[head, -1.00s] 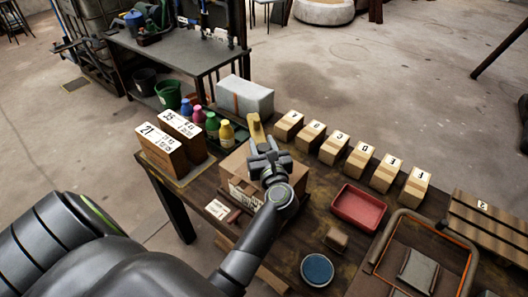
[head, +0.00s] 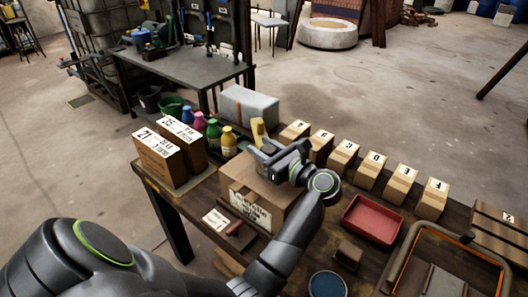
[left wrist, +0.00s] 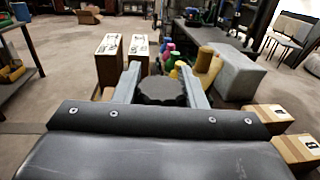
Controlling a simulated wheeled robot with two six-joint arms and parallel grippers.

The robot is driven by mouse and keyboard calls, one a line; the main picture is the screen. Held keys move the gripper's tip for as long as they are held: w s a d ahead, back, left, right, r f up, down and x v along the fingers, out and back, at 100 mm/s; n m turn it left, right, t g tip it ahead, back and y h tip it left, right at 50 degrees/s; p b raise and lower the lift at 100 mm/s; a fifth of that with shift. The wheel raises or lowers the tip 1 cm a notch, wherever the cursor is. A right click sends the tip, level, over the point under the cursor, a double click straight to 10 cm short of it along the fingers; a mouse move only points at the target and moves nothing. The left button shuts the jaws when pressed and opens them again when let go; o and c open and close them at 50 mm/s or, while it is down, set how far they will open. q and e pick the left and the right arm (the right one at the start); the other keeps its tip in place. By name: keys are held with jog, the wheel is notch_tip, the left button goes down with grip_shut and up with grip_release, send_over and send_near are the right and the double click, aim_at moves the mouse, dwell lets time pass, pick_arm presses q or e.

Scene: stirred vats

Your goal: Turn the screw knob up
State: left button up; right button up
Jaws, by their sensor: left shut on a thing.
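The screw knob (left wrist: 162,92) is dark, round and lobed, and shows between the two grey fingers in the left wrist view. My left gripper (left wrist: 161,80) is shut on it, with one finger on each side. In the head view, my left gripper (head: 266,152) is above the wooden box with a printed label (head: 250,208), and the knob is hidden there behind the gripper. A yellowish upright piece (head: 258,130) stands just behind the gripper. My right gripper is in neither view.
Two numbered boxes (head: 160,158) and several coloured bottles (head: 229,143) stand to the left. A grey block (head: 248,105) lies behind. A row of lettered blocks (head: 371,170) runs along the far edge. A red tray (head: 372,219) and a blue round dish (head: 327,285) are at the right.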

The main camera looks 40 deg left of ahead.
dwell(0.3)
pick_arm(q)
jog(key=o, duration=1)
